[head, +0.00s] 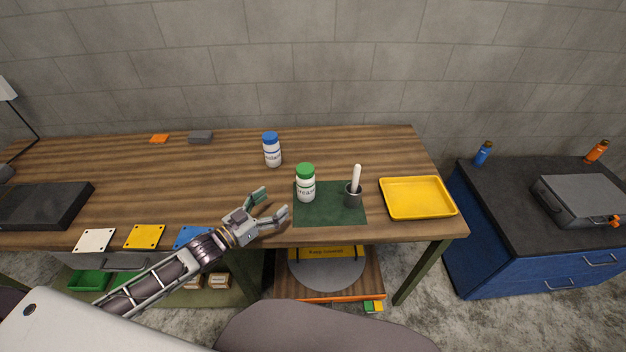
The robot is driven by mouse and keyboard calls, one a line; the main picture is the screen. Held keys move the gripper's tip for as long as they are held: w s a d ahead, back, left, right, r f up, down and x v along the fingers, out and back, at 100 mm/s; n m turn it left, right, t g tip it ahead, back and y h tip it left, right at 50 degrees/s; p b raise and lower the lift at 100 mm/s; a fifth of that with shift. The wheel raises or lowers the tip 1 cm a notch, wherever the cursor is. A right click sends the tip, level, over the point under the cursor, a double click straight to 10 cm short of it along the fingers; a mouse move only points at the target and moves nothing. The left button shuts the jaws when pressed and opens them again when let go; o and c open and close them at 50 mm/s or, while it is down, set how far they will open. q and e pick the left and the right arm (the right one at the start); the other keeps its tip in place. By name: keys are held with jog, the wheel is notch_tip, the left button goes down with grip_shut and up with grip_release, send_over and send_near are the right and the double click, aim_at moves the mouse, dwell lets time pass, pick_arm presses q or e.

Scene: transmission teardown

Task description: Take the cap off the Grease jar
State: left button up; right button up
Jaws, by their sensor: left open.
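The Grease jar (306,190) is white with a lettered label and stands upright on a dark green mat (330,216). Its green cap (305,169) sits on top of it. My left gripper (273,203) is open and empty. It is in front of and to the left of the jar, near the table's front edge, with its fingers apart from the jar. My right gripper is not in view.
A white jar with a blue cap (272,150) stands behind the Grease jar. A dark cup with a white pestle-like tool (354,194) stands to its right, then a yellow tray (418,212). Coloured plates, one yellow (145,237), lie along the front edge. The table's back right is clear.

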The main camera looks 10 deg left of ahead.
aim_at(299, 180)
pick_arm(q)
jog(key=shift+w+d, duration=0.25)
jog(key=shift+w, duration=0.3)
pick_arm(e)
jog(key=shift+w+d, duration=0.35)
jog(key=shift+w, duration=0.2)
pick_arm(q)
jog(key=shift+r, duration=0.1)
jog(key=shift+x, duration=4.3)
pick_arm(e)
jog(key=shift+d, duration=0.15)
pick_arm(q)
jog(key=shift+r, duration=0.1)
jog(key=shift+w+d+r, duration=0.1)
jog(key=shift+w+d, duration=0.15)
jog(key=shift+w, duration=0.45)
jog(key=shift+w+d+r, duration=0.1)
jog(key=shift+w+d, duration=0.1)
jog(key=shift+w, duration=0.45)
jog(key=shift+x, duration=0.85)
jog(key=shift+w+d, duration=0.15)
jog(key=shift+w, duration=0.1)
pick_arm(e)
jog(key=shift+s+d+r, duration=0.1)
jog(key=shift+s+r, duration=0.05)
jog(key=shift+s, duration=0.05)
